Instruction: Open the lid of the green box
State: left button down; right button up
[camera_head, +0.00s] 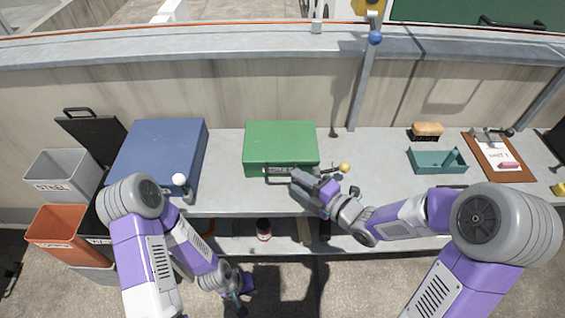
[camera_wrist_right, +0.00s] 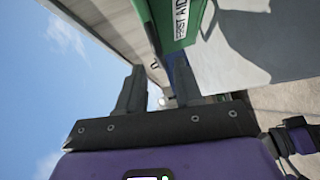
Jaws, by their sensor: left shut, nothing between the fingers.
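The green box (camera_head: 281,143) sits on the grey shelf in the middle of the head view, with its lid shut. A dark handle (camera_head: 269,170) runs along its front edge. My right gripper (camera_head: 299,178) is at the front right of the box, close to the handle; I cannot tell whether it touches. My left gripper (camera_head: 238,299) hangs low in front of the shelf, shut and empty.
A blue box (camera_head: 160,150) stands left of the green one. A yellow-knobbed lever (camera_head: 344,167) is just right of it. A teal tray (camera_head: 437,161), brush (camera_head: 427,130) and clipboard (camera_head: 497,152) lie further right. Bins (camera_head: 62,180) stand at far left.

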aim_at(283, 173)
jog(key=shift+b+x, duration=0.35)
jog(key=shift+x, duration=2.7)
jog(key=shift+s+a, duration=0.15)
grip_shut()
